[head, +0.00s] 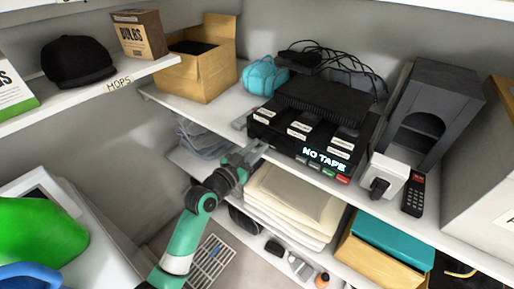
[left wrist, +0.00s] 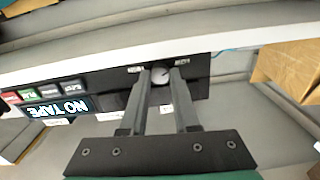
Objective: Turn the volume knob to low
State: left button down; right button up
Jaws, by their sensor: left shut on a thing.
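The black tape device (head: 310,118) stands on the middle shelf with a lit "NO TAPE" display (head: 325,160). In the head view my left gripper (head: 257,152) reaches the left end of the device's front, and the knob is not clear there. My right gripper is not in view.
Coloured buttons (head: 330,173) sit beside the display. A white box (head: 388,178) with a black part and a dark remote (head: 413,195) stand to the right. A cardboard box (head: 198,75) is at the left. Folded cream items (head: 290,205) lie on the shelf below.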

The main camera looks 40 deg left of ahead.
pick_arm(q)
jog(key=shift+n, duration=0.3)
jog(key=shift+n+p, duration=0.3)
jog(key=shift+n, duration=0.1)
jog(key=c, duration=0.7)
grip_release()
jog(key=shift+o, duration=0.2)
jog(key=shift+s, duration=0.1)
jog(key=shift+s+p, duration=0.3)
jog(key=s+d+p, duration=0.1)
jog(key=s+p, duration=0.1)
jog(key=s, duration=0.8)
jog(key=shift+s+d, duration=0.25)
jog(key=shift+s, duration=0.15)
